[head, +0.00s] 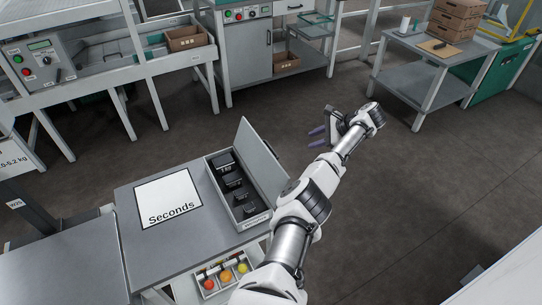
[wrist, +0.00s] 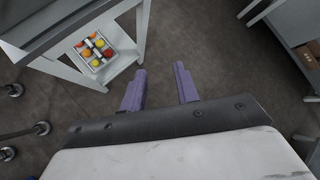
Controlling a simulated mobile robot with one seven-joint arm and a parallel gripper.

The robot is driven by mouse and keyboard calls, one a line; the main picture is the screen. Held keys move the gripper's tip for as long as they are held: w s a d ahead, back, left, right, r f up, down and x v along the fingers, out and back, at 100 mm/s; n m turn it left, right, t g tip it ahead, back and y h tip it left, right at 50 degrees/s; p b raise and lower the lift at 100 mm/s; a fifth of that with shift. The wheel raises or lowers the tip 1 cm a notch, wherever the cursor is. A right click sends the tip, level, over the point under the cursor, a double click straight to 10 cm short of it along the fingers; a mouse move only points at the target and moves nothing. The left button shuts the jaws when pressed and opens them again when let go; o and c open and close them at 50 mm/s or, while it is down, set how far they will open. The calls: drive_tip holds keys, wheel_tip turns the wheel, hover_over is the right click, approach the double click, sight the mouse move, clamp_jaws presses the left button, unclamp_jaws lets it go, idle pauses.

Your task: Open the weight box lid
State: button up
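The weight box (head: 239,196) stands on the grey table in the head view, with several dark weights (head: 233,180) inside it. Its lid (head: 262,163) stands raised along the box's right side, so the box is open. My arm hides part of the lid's near end. My gripper (head: 317,137) is beyond and to the right of the box, over the floor and apart from the lid. In the wrist view my gripper's two purple fingers (wrist: 160,88) are spread with nothing between them.
A white "Seconds" sheet (head: 168,198) lies on the table (head: 135,243) left of the box. A packing table (head: 433,49) with boxes stands at the back right. Open floor lies around my gripper.

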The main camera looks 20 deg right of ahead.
wheel_tip(320, 180, down, 5)
drive_tip(key=s+d+n+t+h+b, duration=0.1)
drive_tip(key=s+d+n+t+b, duration=0.25)
drive_tip(key=n, duration=0.55)
drive_tip(key=n+t+y+b, duration=0.3)
drive_tip(key=n+t+b, duration=0.7)
drive_tip(key=n, duration=2)
approach(271, 149)
drive_tip(key=shift+g, duration=0.85)
drive_tip(key=x, duration=0.3)
drive_tip(key=p+x, duration=0.1)
drive_tip(key=x, duration=0.2)
drive_tip(key=r+x, duration=0.1)
drive_tip(key=x, duration=0.2)
drive_tip(key=shift+d, duration=0.35)
drive_tip(key=shift+w+a+p, duration=0.25)
drive_tip(key=shift+w+p, duration=0.1)
drive_tip(key=shift+w, duration=0.35)
drive_tip(key=shift+c, duration=0.3)
clamp_jaws()
